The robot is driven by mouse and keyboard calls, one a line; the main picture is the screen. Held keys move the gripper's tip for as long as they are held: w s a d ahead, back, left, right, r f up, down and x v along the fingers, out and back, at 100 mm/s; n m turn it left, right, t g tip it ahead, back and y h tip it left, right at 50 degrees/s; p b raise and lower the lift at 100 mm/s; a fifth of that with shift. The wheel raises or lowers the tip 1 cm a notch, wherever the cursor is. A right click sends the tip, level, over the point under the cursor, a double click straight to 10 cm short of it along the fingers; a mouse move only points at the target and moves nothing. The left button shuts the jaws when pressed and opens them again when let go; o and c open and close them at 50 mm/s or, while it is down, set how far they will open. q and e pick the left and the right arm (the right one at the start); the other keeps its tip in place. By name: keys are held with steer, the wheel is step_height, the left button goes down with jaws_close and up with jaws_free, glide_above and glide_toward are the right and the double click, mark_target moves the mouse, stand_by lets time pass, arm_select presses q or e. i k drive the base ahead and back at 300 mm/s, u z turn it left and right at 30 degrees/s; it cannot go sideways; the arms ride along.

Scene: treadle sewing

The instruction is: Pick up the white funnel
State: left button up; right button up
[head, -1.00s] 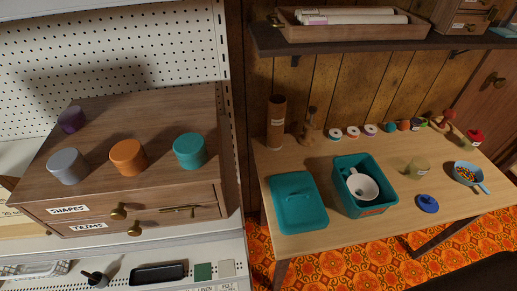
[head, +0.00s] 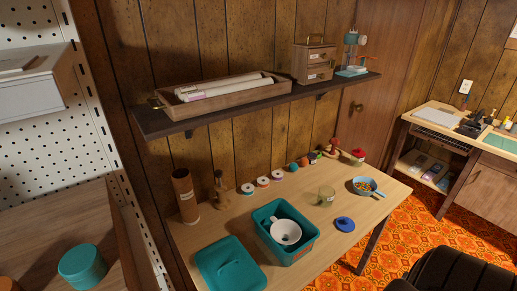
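The white funnel (head: 286,232) lies inside an open teal bin (head: 304,251) on the wooden table (head: 205,232). Its wide round mouth faces up, and its narrow end points toward the bin's upper left. A dark teal item shows beside it in the bin, partly hidden. Neither of my grippers is in the head view.
A teal lid (head: 231,266) lies left of the bin. A brown cylinder (head: 185,195), thread spools, a glass jar (head: 326,196), a blue lid (head: 345,224) and a blue pan of beads (head: 365,186) stand around it. A shelf (head: 230,105) overhangs the table's back.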

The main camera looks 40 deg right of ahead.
mark_target(289, 228)
steer(key=z, duration=1.35)
